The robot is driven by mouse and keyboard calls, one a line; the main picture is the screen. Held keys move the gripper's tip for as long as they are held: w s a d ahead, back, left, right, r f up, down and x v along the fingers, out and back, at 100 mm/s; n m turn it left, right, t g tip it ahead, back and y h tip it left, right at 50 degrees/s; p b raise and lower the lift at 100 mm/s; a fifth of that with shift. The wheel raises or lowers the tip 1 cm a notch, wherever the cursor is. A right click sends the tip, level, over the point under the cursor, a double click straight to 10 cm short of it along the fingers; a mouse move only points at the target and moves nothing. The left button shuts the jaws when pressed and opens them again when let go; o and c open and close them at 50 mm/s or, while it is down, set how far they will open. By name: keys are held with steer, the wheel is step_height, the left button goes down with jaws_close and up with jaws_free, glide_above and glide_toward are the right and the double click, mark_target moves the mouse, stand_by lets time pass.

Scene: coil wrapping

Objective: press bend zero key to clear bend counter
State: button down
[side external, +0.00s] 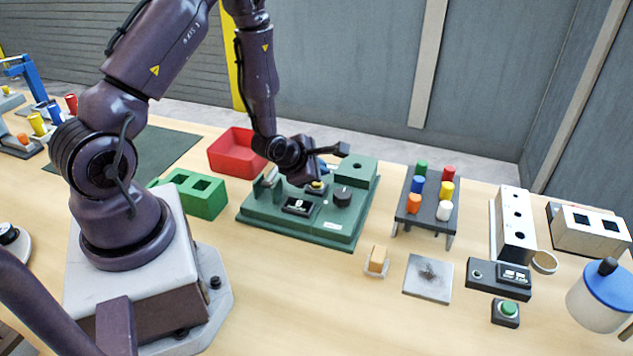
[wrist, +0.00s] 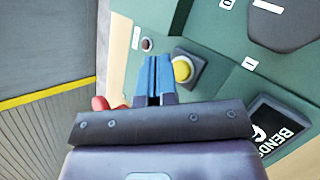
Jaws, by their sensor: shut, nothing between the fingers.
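The green bending machine (side external: 285,225) stands on the table. A yellow round key (wrist: 182,70) in a dark square housing sits on its top; it also shows in the side view (side external: 316,186). The counter display (wrist: 275,128), marked BENDS, is at the right of the wrist view; its digit is partly cut off and hard to read. My gripper (wrist: 155,78) is shut and empty. Its fingertips appear just left of the yellow key in the wrist view. Whether they touch the machine, I cannot tell.
A dark knob (side external: 342,196) with 0 and 1 marks stands near the key. A small dark red button (wrist: 147,44) lies beyond my fingertips. A red bin (side external: 237,152) stands behind, a green block (side external: 203,196) to the left, and a peg rack (side external: 425,210) to the right.

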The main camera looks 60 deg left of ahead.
steer(key=shift+f, duration=0.1)
steer(key=shift+f, duration=0.3)
steer(key=shift+f, duration=0.4)
stand_by(0.7)
steer(key=shift+s+a+f, duration=0.1)
steer(key=shift+s+f, duration=0.1)
steer(key=shift+f, duration=0.1)
stand_by(0.4)
steer(key=shift+s+r, duration=0.15)
steer(key=shift+r, duration=0.8)
